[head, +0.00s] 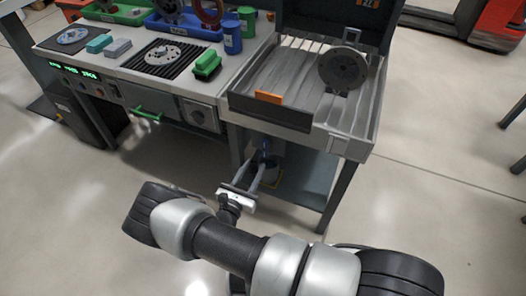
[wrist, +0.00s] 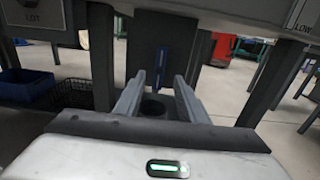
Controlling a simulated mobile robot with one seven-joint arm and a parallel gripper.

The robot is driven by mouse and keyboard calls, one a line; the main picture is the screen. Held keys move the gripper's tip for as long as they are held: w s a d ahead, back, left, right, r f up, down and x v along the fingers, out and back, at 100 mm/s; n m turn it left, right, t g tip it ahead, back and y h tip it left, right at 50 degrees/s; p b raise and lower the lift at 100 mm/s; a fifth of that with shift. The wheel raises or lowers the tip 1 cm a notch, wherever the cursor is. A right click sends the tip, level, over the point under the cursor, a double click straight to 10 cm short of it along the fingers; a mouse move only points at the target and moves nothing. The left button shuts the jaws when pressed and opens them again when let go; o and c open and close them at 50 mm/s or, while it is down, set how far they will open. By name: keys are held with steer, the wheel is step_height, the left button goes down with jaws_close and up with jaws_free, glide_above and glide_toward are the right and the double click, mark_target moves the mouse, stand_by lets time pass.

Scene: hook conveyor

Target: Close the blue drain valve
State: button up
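The blue drain valve handle (wrist: 161,65) is a narrow upright bar in front of a dark panel under the bench. In the head view a small dark blue part of it (head: 265,147) shows beneath the sink-like tray. My gripper (head: 259,165) reaches under the bench with its two fingers apart. In the wrist view my gripper (wrist: 160,77) is open and empty, and the handle appears in line with the gap between the fingertips. I cannot tell whether the tips are beside the handle or still short of it.
The ribbed metal tray (head: 300,75) is above my gripper, with an orange block and a dark disc. A dark round container (wrist: 152,107) stands below the valve. Bench legs (wrist: 101,55) rise on both sides. Open floor lies in front of the bench.

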mark_target(264, 148)
steer(key=b+x, duration=0.1)
steer(key=x, duration=0.8)
jaws_close()
